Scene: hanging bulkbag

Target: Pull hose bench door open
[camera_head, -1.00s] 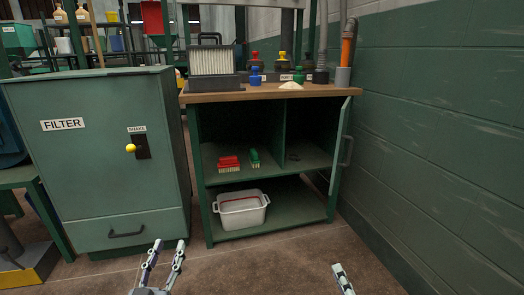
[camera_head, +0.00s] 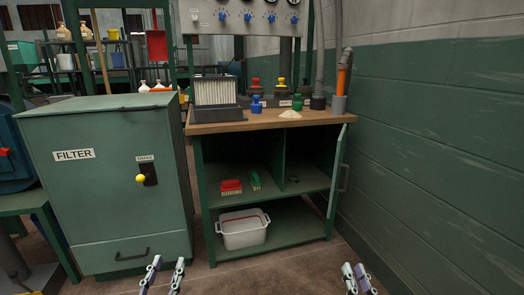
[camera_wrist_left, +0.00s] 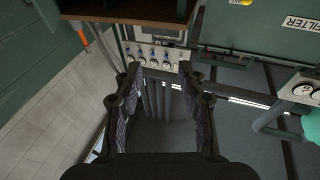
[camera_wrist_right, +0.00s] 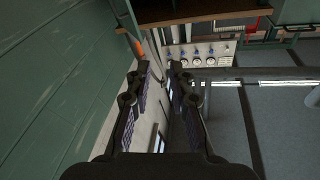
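The hose bench (camera_head: 262,122) has a wooden top and green frame. Its door (camera_head: 338,175) is a green panel swung out at the bench's right side, edge-on to me, with a dark bar handle (camera_head: 345,178) on its right face. The bench's inside is exposed. My left gripper (camera_head: 165,268) is low in the head view, in front of the filter cabinet and bench. My right gripper (camera_head: 353,268) is low at the right, below and apart from the door. Both grippers are open and empty; their spread fingers also show in the left wrist view (camera_wrist_left: 158,75) and right wrist view (camera_wrist_right: 158,70).
Inside the bench are a red brush (camera_head: 231,187), a green brush (camera_head: 256,181) and a white tub (camera_head: 243,230). The green filter cabinet (camera_head: 110,210) stands left. A green block wall (camera_head: 440,150) runs close along the right. An orange-handled hose (camera_head: 342,80) is at the top's right end.

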